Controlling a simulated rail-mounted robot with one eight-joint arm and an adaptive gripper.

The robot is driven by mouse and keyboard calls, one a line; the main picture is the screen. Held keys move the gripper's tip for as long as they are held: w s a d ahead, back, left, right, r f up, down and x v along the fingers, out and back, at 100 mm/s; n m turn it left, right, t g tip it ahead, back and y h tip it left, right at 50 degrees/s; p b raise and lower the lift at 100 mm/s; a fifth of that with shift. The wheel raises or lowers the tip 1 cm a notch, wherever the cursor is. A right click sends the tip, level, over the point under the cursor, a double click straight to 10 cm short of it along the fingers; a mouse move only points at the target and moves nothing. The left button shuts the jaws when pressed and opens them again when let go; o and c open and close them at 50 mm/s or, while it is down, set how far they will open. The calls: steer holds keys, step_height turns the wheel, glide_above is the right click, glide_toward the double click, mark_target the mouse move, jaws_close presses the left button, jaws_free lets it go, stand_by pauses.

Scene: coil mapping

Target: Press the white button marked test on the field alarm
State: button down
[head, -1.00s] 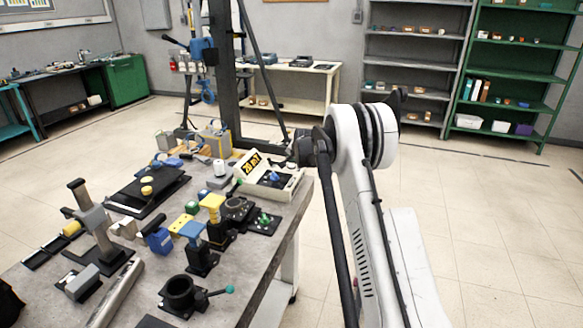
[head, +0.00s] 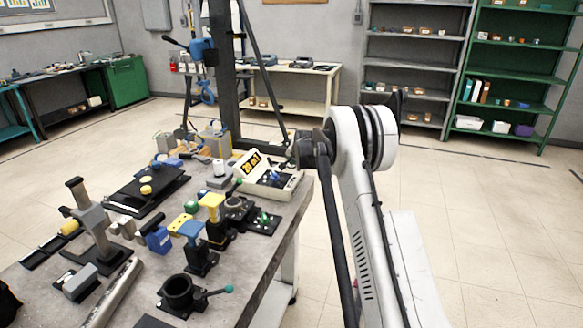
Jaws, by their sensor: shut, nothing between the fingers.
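The likely field alarm is a cream, sloped box (head: 288,190) near the far right edge of the bench. My gripper (head: 294,156) is a small dark shape at the end of my arm, just right of and above the display. It looks shut and empty. Its fingertips are hard to make out, and I cannot tell whether they touch the box.
The grey bench (head: 262,262) is crowded. A white-capped grey block (head: 218,169) stands left of the box. A black plate with green parts (head: 263,221), blue and yellow stands and a black ring clamp (head: 180,292) are nearer. Open floor (head: 480,240) lies to the right.

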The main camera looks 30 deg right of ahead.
steer(key=shift+f, duration=0.25)
steer(key=shift+r, duration=0.1)
stand_by(0.5)
steer(key=shift+r, duration=0.7)
steer(key=shift+r, duration=0.15)
steer(key=shift+r+p, duration=0.65)
steer(key=shift+r, duration=1.7)
